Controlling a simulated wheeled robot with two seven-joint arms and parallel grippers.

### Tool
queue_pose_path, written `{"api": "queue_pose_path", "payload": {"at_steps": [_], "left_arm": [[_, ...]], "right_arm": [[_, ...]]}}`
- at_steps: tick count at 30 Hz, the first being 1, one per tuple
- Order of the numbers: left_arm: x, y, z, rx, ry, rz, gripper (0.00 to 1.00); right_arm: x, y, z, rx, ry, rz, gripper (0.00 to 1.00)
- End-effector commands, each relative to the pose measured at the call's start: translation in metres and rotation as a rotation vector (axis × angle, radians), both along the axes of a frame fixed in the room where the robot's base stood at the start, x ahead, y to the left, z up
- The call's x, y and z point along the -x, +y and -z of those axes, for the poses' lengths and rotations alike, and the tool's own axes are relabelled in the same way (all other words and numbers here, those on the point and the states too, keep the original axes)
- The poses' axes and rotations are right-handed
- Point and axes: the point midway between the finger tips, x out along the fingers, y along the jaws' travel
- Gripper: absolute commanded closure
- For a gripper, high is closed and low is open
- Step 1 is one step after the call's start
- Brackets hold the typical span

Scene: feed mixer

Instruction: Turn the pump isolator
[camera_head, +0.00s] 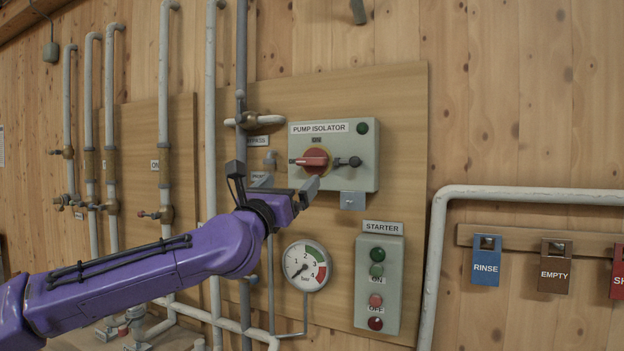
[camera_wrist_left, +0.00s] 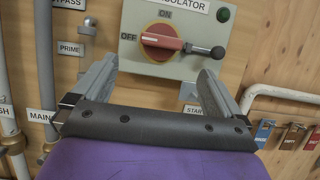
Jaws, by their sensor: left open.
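The pump isolator box (camera_head: 350,178) is a grey-green panel on the wooden board, with a red rotary handle (camera_head: 313,161) on a yellow disc and a dark knob on a stem to its right. In the left wrist view the red handle (camera_wrist_left: 162,41) lies roughly horizontal, between the ON label above and the OFF label at its left. My left gripper (camera_head: 296,187) is just below and in front of the handle. In the left wrist view its two fingers (camera_wrist_left: 152,88) are spread apart, with nothing between them, the handle beyond their tips. My right gripper is out of view.
A starter box (camera_head: 379,283) with buttons and a pressure gauge (camera_head: 306,265) sit below the isolator. Grey pipes (camera_head: 211,130) run up the wall at left, and a pale pipe (camera_head: 440,230) bends at right. Tags labelled RINSE (camera_head: 486,262) and EMPTY (camera_head: 555,267) hang at far right.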

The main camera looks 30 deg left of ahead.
Motion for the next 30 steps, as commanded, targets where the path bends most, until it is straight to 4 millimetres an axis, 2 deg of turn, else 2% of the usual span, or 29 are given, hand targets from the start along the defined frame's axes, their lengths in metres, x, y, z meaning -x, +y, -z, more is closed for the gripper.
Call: {"api": "queue_pose_path", "payload": {"at_steps": [5,9,15,19,26,30], "left_arm": [[-0.026,0.001,-0.017,-0.004,0.003,-0.002,0.0],[-0.057,0.003,-0.03,-0.005,0.004,-0.003,0.0],[-0.088,0.004,-0.041,-0.002,0.002,-0.001,0.0],[-0.096,0.004,-0.041,-0.003,0.001,0.001,0.0],[-0.097,0.004,-0.041,-0.002,0.0,0.002,0.0],[-0.097,0.003,-0.041,-0.001,0.0,0.003,0.46]], "right_arm": [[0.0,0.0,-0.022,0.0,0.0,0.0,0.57],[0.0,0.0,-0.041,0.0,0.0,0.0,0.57],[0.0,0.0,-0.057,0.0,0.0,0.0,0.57],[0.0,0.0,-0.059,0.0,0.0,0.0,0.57],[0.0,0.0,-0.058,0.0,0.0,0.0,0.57],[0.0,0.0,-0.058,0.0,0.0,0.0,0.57]]}}
